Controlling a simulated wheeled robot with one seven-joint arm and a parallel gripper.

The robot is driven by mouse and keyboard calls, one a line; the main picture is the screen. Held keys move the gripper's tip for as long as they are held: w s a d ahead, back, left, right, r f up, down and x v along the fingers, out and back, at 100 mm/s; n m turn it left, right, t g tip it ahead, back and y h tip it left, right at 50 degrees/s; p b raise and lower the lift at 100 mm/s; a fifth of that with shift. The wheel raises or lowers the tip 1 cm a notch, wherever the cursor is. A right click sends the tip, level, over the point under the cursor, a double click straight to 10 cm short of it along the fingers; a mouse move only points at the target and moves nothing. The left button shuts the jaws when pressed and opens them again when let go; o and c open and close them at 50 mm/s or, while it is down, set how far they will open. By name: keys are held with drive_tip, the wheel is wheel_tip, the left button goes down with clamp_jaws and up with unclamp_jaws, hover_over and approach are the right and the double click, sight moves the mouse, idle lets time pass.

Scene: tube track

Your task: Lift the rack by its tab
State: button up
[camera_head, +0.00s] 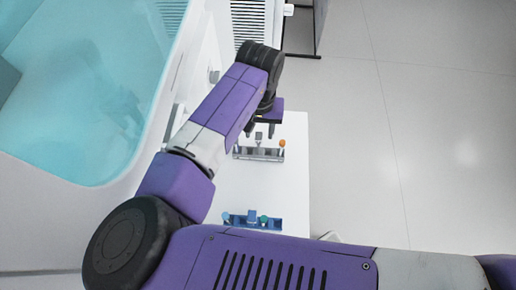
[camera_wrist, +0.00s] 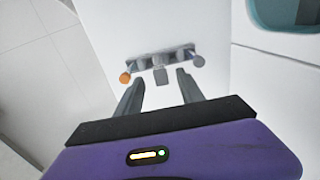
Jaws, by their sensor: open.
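A grey rack (camera_wrist: 172,56) lies on the white table, and it also shows in the head view (camera_head: 258,154). A small grey tab (camera_wrist: 161,77) sticks out from its middle. An orange-capped tube (camera_wrist: 125,78) is at its left end and a grey-capped tube (camera_wrist: 198,61) at its right end in the wrist view. My gripper (camera_wrist: 159,75) is open and empty, its fingers pointing towards the rack with the tab between them in the picture. In the head view my gripper (camera_head: 260,130) is just beyond the rack. I cannot tell if the fingers touch anything.
A blue rack (camera_head: 275,224) with blue and green caps stands nearer on the white table (camera_head: 285,185), partly hidden by my arm. A white machine with a teal window (camera_head: 90,90) is on the left. The floor (camera_head: 430,120) to the right is clear.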

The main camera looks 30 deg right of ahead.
sight(259, 143)
drive_tip(key=shift+f+b, duration=3.85)
drive_tip(key=shift+f, duration=0.1)
clamp_jaws()
